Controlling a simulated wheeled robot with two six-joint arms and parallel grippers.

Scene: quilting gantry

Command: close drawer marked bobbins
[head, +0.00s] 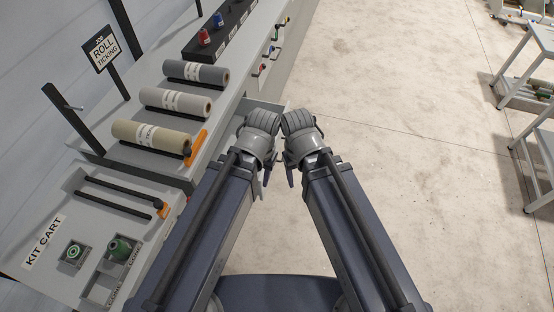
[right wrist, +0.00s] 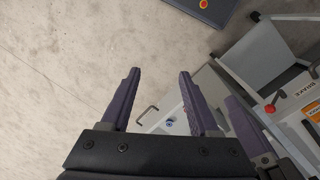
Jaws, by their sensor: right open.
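In the head view part of a pale open drawer (head: 254,104) shows just beyond my wrists. The lettering near it is too small to read surely, so I cannot confirm the bobbins mark. My right gripper (right wrist: 158,100) is open and empty, apart from the drawer. In the head view its finger (head: 290,179) hangs below the wrist. My left gripper (head: 265,179) is close beside it, mostly hidden; its jaws cannot be judged.
Fabric rolls (head: 150,136) lie on the counter at left, above the kit cart (head: 45,245). Bare floor (head: 400,180) is open to the right; grey racks (head: 530,110) stand at the far right.

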